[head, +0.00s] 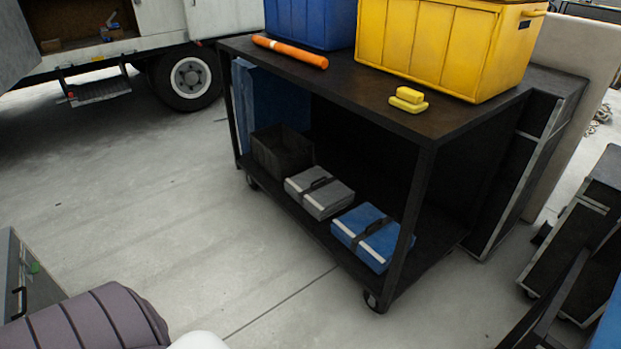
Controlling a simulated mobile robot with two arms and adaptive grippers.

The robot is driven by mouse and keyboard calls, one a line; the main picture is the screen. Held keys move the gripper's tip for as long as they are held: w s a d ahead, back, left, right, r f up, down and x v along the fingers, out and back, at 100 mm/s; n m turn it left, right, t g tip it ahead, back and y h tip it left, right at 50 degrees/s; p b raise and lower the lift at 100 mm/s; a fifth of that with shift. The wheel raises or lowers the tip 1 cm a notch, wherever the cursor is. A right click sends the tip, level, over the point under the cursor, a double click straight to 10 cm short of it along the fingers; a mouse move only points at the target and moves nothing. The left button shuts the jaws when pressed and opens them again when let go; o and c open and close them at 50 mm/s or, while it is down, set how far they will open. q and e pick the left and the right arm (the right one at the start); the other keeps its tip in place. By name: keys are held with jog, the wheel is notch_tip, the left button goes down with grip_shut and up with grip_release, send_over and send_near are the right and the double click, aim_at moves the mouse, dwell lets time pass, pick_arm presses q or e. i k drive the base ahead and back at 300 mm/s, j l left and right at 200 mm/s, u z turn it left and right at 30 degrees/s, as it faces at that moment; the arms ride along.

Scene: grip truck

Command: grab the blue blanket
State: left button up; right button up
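A folded blue blanket (372,238) with a dark strap and pale stripes lies on the lower shelf of a black cart (400,126), near the shelf's right front corner. The cart's front right post passes just in front of its right end. A similar folded grey blanket (318,192) lies to its left on the same shelf. Neither of my grippers shows in the head view, so I cannot see whether they are open or shut.
A black crate (281,152) stands on the lower shelf. On top are an orange roll (290,52), yellow blocks (408,99), a blue bin (310,22) and a yellow bin (447,45). Dark cases (572,232) stand at right. The floor (170,200) left of the cart is clear.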

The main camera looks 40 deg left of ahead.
aim_at(371, 235)
jog(key=u, duration=0.75)
jog(key=z, duration=0.2)
jog(key=i+j+z, duration=0.5)
jog(key=j+z, duration=0.3)
jog(key=i+j, duration=0.05)
jog(key=j, duration=0.05)
